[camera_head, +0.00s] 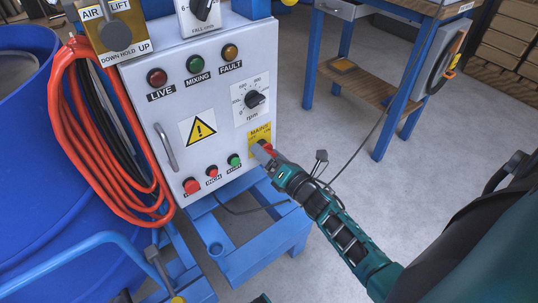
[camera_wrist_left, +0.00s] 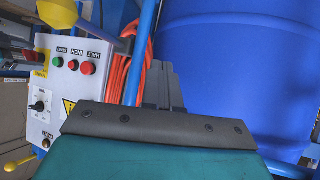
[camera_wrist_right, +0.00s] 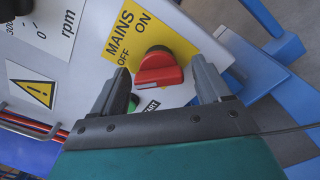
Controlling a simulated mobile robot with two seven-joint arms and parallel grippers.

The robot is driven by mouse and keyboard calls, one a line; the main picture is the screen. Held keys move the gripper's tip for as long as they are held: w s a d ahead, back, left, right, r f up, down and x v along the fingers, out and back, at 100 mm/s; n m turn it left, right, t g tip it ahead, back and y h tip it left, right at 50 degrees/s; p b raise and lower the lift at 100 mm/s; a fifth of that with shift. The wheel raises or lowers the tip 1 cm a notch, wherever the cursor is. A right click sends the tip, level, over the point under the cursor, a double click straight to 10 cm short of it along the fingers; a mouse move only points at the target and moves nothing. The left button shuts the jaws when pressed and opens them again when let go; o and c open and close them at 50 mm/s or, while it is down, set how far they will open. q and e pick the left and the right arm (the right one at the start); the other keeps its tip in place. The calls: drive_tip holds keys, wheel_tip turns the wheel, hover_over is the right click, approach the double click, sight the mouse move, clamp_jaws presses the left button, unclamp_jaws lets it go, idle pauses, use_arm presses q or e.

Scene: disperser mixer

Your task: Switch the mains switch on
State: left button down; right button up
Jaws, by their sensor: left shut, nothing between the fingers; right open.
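The mains switch is a red rotary knob (camera_wrist_right: 158,70) on a yellow MAINS plate (camera_wrist_right: 128,35) marked OFF and ON, at the lower right of the white control panel (camera_head: 220,122). In the right wrist view the knob's grip lies roughly crosswise, its marked end nearer OFF. My right gripper (camera_wrist_right: 161,72) is open, its fingers on either side of the knob; contact is unclear. In the head view the right gripper (camera_head: 262,151) partly covers the switch. My left gripper (camera_wrist_left: 164,86) is shut and empty, in front of the blue drum (camera_wrist_left: 225,70).
The panel holds a dark LIVE lamp (camera_head: 157,78), an rpm dial (camera_head: 255,99) and red and green buttons (camera_head: 192,186). An orange hose coil (camera_head: 95,150) hangs to its left. A blue-legged bench (camera_head: 400,70) stands at the back right, with open floor between.

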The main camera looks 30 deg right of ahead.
drive_tip(key=shift+c, duration=0.2)
drive_tip(key=c, duration=0.9)
